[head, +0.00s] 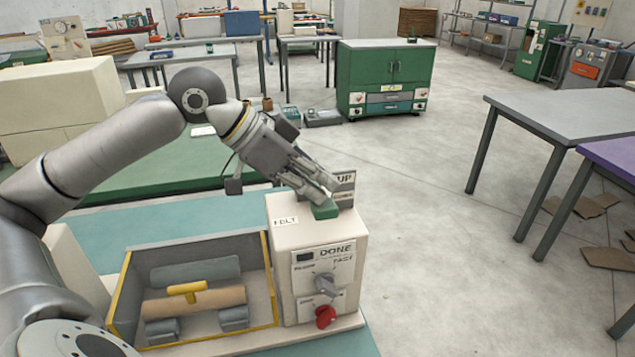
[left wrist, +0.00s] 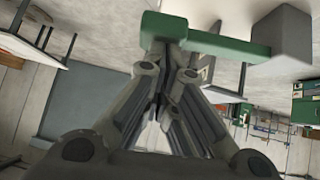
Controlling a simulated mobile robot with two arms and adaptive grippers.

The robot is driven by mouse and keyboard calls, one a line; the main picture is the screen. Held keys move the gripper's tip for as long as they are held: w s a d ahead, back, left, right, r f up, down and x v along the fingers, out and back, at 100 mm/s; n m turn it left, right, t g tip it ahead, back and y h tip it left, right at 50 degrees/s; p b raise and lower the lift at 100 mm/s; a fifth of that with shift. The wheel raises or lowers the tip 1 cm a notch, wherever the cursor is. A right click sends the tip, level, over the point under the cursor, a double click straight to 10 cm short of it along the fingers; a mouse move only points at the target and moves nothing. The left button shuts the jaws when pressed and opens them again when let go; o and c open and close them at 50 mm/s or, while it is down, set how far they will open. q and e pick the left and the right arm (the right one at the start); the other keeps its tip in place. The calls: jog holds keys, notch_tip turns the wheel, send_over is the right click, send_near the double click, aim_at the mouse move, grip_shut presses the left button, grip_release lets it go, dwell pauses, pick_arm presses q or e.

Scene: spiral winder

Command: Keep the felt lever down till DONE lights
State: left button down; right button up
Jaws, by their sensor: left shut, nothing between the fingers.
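The winder's cream housing (head: 285,255) carries a FELT label on top. The green felt lever (head: 325,211) is at its top right, beside a grey plate marked UP (head: 345,180). My left gripper (head: 329,194) is shut, with its fingertips at the lever's green end. In the left wrist view the shut fingertips (left wrist: 163,50) meet the green pad of the lever (left wrist: 218,44), whose arm runs right to a grey block (left wrist: 285,40). Whether they press on it is hard to tell. The small window beside DONE (head: 305,257) looks dark. My right gripper is not in view.
A grey knob (head: 325,284) and a red knob (head: 325,317) sit on the front panel. Left of the housing, a yellow-edged guard box (head: 120,305) holds a brown roll (head: 220,299) with a yellow handle. Open floor lies to the right, before grey and purple tables.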

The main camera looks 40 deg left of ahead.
aim_at(315, 208)
pick_arm(q)
jog(key=f+b, duration=0.2)
jog(key=d+f+t+y, duration=0.1)
jog(key=shift+s+f+m+b, duration=0.1)
jog(key=shift+s+m+b, duration=0.25)
jog(key=shift+m+b, duration=0.05)
jog(key=shift+s+f, duration=0.1)
jog(key=shift+f, duration=0.15)
jog(key=shift+s+d+f, duration=0.1)
jog(key=shift+s+f, duration=0.05)
jog(key=shift+f, duration=0.1)
dwell(1.0)
dwell(1.1)
